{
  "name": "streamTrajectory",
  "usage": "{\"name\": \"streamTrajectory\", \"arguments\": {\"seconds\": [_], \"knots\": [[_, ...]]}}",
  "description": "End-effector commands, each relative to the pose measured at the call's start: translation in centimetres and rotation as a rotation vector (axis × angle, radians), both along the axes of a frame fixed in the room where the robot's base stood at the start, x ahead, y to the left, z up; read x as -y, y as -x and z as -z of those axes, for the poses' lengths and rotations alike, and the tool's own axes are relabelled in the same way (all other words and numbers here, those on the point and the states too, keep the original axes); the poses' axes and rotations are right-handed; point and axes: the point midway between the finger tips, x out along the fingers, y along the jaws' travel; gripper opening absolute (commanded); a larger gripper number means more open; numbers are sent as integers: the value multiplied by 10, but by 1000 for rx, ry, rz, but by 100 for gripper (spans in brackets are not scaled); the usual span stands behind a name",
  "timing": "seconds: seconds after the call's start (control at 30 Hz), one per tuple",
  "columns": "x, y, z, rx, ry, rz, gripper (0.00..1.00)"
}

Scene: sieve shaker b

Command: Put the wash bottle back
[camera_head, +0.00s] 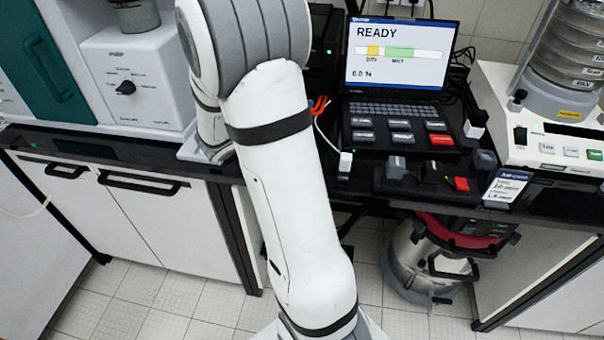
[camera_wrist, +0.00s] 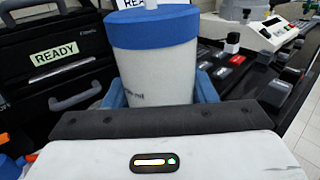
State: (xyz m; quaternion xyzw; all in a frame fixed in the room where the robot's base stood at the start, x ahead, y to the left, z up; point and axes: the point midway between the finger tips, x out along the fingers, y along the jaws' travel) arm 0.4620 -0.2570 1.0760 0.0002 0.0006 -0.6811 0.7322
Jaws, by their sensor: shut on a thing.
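The wash bottle (camera_wrist: 155,70) fills the middle of the wrist view: a white body with a wide blue cap and a pale stem on top, cut off by the picture's upper edge. My gripper (camera_wrist: 158,92) has its blue fingers on both sides of the bottle and is shut on it. The bottle looks upright relative to the gripper; its lower part is hidden behind the gripper's dark edge. In the head view my arm shows, but neither the gripper nor the bottle can be made out. I cannot tell where the bottle's place is.
A laptop (camera_head: 402,55) showing READY stands on the black bench, with a dark button panel (camera_head: 400,137) in front. A sieve shaker (camera_head: 555,120) stands at right, a grey-white machine (camera_head: 130,75) at left. Black cases (camera_wrist: 55,60) with a READY label fill the wrist view's left.

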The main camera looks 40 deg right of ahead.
Motion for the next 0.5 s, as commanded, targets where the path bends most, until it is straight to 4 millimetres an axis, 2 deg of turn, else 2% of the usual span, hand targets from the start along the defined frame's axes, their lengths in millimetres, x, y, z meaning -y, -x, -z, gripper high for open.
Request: {"name": "streamTrajectory", "arguments": {"seconds": [0.1,0.17,0.4,0.5], "knots": [[14,22,7,2,1,113,42],[16,27,12,-1,1,137,42],[17,29,52,-5,1,149,42],[17,29,61,-2,2,149,42]]}}
